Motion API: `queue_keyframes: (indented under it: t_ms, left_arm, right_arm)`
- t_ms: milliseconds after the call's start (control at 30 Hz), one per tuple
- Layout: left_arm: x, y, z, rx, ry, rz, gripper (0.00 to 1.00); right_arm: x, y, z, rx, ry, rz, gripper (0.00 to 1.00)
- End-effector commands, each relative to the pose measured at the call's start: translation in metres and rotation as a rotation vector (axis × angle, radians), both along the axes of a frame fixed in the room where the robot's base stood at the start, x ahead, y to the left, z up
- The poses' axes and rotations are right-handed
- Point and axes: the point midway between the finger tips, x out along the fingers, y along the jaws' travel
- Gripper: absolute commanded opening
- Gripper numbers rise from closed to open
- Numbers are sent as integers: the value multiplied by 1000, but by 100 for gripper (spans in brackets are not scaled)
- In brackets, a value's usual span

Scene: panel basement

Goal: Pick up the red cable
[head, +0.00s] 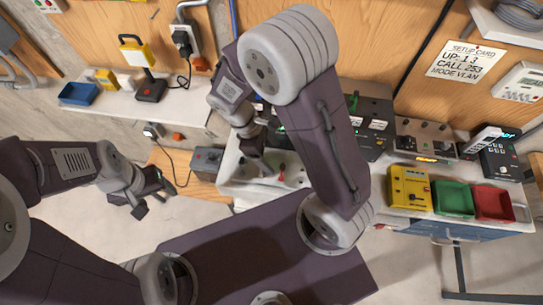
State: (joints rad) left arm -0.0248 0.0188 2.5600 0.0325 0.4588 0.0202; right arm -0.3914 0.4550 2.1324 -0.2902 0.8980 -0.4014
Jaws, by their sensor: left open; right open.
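A small red piece (281,172), which looks like part of the red cable, lies on the white bench top (238,174) near its front edge. It is too small to make out a plug or its full length, and my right arm may hide more of it. My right gripper (257,165) points down over the bench, just left of the red piece and apart from it. It is open and holds nothing that I can see. My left gripper (146,205) is open and empty over the floor at the left, well away from the bench.
Dark panel equipment (375,120) stands behind my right arm. A yellow device (409,187), a green tray (454,198) and a red tray (493,203) sit at the right. A grey box (207,160) adjoins the bench's left end. A shelf (110,103) holds a blue tray (80,94).

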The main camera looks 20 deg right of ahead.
Motion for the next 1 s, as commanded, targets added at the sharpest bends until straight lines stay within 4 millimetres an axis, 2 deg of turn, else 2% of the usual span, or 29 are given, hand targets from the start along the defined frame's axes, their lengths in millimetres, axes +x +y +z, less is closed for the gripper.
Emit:
queue_keyframes:
  t_ms: [167, 400, 633, 800, 1000]
  left_arm:
    - [0, 0, 3, 0, 0, 0, 66]
    - [0, 0, 8, 0, 0, 0, 66]
    - [0, 0, 12, 0, 0, 0, 66]
    - [0, 0, 15, 0, 0, 0, 66]
    - [0, 0, 15, 0, 0, 0, 66]
  right_arm:
    - [-2, 3, 1, -1, 4, 15, 78]
    - [-9, -9, -30, -2, 6, 15, 78]
    - [-11, -15, -43, -2, 8, 13, 78]
    - [-16, -26, -73, -2, 7, 12, 78]
    - [-17, -28, -83, 1, 2, 12, 78]
